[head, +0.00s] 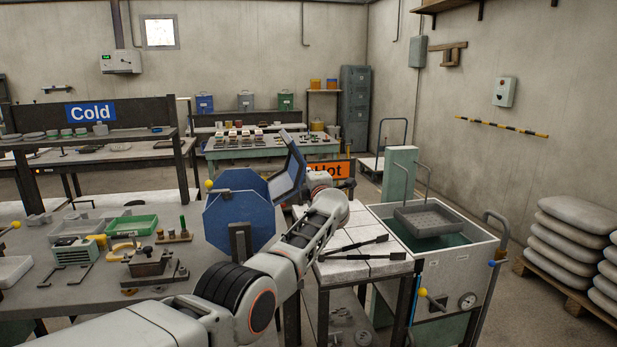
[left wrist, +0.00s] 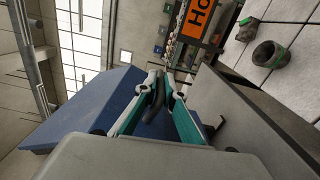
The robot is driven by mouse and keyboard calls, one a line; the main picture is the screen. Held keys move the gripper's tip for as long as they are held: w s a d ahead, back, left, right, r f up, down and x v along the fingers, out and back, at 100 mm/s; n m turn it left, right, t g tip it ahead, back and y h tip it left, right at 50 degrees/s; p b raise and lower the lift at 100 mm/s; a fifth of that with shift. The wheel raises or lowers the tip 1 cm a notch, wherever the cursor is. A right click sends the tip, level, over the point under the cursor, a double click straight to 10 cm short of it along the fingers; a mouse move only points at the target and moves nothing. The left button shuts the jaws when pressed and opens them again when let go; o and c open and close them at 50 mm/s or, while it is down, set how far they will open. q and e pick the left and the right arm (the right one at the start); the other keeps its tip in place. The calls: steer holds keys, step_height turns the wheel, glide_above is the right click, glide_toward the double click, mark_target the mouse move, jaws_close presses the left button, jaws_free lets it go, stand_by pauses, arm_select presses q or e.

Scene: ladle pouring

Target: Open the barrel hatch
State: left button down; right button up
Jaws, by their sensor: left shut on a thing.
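The blue barrel (head: 238,215) with its eight-sided end plate stands on the grey worktable. Its blue hatch (head: 290,170) is tilted up at the barrel's upper right, clear of the closed position. My left arm reaches past the barrel's right side to the hatch. My left gripper (left wrist: 155,105), with green-sided fingers, is shut on a dark handle (left wrist: 153,84) beside a blue surface (left wrist: 80,105) in the left wrist view. In the head view the fingertips are hidden. My right gripper is in neither view.
A white-tiled table (head: 355,235) with two dark tools stands right of the arm, next to a water tank (head: 455,265) with a grey basket (head: 430,220). Trays, including a green one (head: 131,228), and small tools crowd the worktable's left. An orange Hot sign (head: 330,169) stands behind.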

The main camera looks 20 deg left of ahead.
arm_select(q)
steer(key=shift+a+f, duration=0.1)
steer(key=shift+f, duration=0.2)
steer(key=c, duration=2.2)
jaws_free()
steer(key=shift+s, duration=0.1)
steer(key=shift+o, duration=0.2)
steer(key=shift+s+a+r, duration=0.1)
steer(key=shift+a+r, duration=0.05)
steer(key=shift+r, duration=0.1)
